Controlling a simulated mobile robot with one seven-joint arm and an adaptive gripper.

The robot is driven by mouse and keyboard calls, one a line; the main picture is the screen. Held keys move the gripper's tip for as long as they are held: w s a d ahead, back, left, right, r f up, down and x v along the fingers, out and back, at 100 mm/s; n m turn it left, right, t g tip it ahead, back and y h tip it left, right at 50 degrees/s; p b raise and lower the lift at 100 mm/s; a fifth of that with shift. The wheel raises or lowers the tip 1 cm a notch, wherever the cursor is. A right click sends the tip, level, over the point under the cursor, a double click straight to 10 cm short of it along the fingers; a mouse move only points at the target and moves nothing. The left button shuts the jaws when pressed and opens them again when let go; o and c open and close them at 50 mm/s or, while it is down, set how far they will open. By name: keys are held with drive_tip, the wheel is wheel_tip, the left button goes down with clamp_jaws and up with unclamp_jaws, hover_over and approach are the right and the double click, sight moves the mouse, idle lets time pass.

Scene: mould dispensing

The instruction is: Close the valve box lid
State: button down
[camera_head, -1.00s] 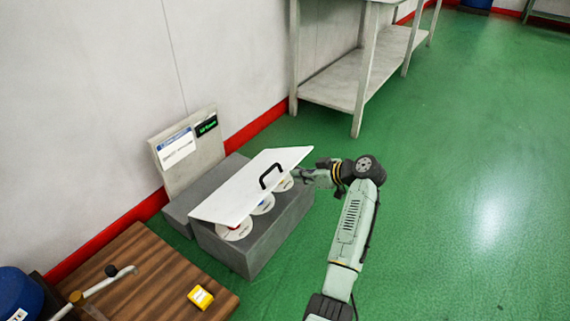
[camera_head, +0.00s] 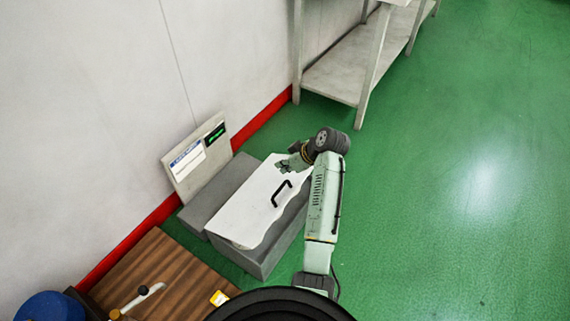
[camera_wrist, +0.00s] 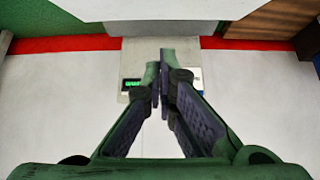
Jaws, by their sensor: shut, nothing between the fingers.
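The valve box (camera_head: 262,260) is a grey box on the green floor by the wall. Its white lid (camera_head: 250,208) with a black handle (camera_head: 281,193) lies low over the box, at a slight tilt, and no discs show under it. My gripper (camera_head: 283,167) is at the lid's far right end, above or touching it; contact cannot be told. In the wrist view my gripper (camera_wrist: 165,65) is shut and empty, pointing toward the wall panel.
A panel with a green display (camera_head: 195,160) stands behind the box against the wall. A wooden board (camera_head: 160,275) with a lever and a yellow item (camera_head: 219,298) lies front left. A blue drum (camera_head: 48,306) stands at the lower left. A grey shelf table (camera_head: 345,75) stands behind. Floor to the right is clear.

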drive_tip(key=f, duration=0.3)
drive_tip(key=w+a+f, duration=0.1)
drive_tip(key=f, duration=0.2)
drive_tip(key=a+f+p, duration=0.1)
drive_tip(key=f, duration=0.2)
drive_tip(key=shift+w+f, duration=0.2)
drive_tip(key=shift+f, duration=0.05)
